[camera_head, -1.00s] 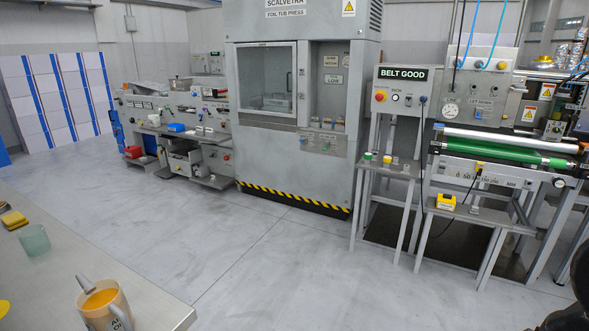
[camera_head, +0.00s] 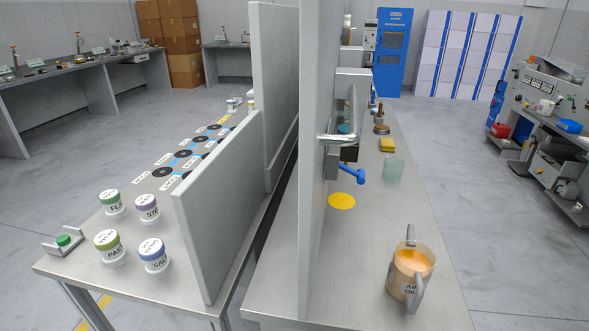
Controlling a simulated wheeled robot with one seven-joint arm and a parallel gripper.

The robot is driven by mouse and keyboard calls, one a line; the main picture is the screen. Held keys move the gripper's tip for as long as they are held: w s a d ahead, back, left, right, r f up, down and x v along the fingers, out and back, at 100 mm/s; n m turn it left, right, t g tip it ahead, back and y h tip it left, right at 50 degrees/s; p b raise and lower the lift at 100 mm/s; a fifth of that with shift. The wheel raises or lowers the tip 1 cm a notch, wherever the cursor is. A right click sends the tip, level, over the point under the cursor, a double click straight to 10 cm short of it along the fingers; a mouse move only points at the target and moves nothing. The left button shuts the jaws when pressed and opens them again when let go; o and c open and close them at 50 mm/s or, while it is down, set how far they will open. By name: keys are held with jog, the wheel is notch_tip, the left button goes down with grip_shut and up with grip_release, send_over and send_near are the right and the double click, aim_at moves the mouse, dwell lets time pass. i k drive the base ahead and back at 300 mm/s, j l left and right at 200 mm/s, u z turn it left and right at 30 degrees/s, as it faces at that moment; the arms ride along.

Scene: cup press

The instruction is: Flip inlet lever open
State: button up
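A blue lever (camera_head: 358,176) sticks out low on the right side of the grey upright panel (camera_head: 314,160), under a dark box-like fitting (camera_head: 346,155). It slants down to the right and ends in a thick blue knob. No label on it is readable, so I cannot tell whether it is the inlet lever or whether it is open or closed. A metal bar handle (camera_head: 337,139) is just above it. My gripper is not in view, and nothing is seen touching the lever.
On the right table (camera_head: 365,285), an orange-filled mug (camera_head: 408,272) stands in front, with a yellow disc (camera_head: 341,201), glass cup (camera_head: 393,168) and yellow pads (camera_head: 387,145) behind. Labelled jars (camera_head: 107,246) stand on the left table. Open floor (camera_head: 470,190) lies to the right.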

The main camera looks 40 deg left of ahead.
aim_at(359, 174)
jog(key=i+l+u, duration=0.15)
jog(key=u, duration=0.3)
jog(key=i+l+u, duration=0.25)
jog(key=u, duration=0.2)
jog(key=i+l+u, duration=0.15)
jog(key=u, duration=0.35)
jog(key=i+l+u, duration=0.1)
jog(key=l+u, duration=0.35)
jog(key=k+l+u, duration=0.25)
jog(key=l, duration=0.25)
jog(key=k, duration=0.1)
